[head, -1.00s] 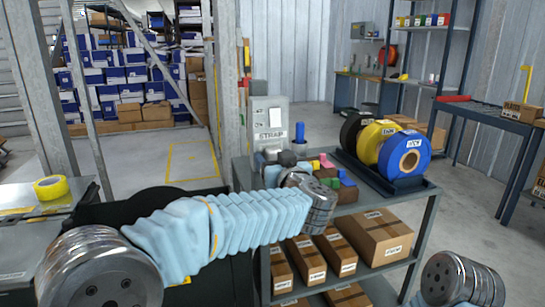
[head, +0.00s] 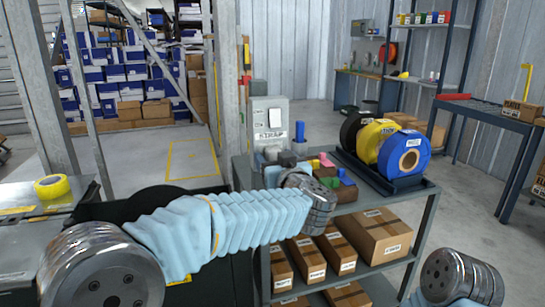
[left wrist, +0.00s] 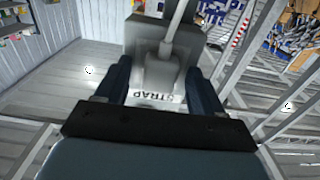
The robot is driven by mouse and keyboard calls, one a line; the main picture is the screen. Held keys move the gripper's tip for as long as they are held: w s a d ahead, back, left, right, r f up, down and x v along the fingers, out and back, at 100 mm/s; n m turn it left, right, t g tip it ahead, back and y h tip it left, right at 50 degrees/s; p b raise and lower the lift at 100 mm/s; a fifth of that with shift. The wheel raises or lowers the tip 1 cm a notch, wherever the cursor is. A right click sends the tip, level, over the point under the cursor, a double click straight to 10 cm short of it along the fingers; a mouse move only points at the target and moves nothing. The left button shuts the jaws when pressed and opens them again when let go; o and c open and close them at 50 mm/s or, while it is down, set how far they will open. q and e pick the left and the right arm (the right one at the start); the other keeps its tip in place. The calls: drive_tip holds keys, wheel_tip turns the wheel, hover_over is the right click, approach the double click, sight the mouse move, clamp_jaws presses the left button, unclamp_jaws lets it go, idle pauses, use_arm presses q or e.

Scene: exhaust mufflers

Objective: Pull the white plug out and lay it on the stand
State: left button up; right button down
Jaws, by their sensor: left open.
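In the left wrist view, a pale grey-white plug (left wrist: 161,74) with a thick light cord rising from it stands against the grey box marked STRAP. The box (head: 267,112) stands at the back left of the cart in the head view. My left gripper (left wrist: 158,82) is open, with one dark finger on each side of the plug; I cannot tell if they touch it. In the head view the gripper (head: 279,155) is small, dark and partly hidden by my wrist. The plug is not clear there. I cannot tell which part is the stand. My right gripper is out of view.
Black, yellow and blue rolls (head: 404,160) sit in a dark rack on the cart's right. Cartons (head: 374,235) fill the cart's lower shelf (head: 415,250).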

use_arm(q)
drive_tip(key=shift+c, duration=0.3)
clamp_jaws()
idle(0.3)
drive_tip(key=shift+s, duration=0.1)
drive_tip(key=shift+v, duration=2.9)
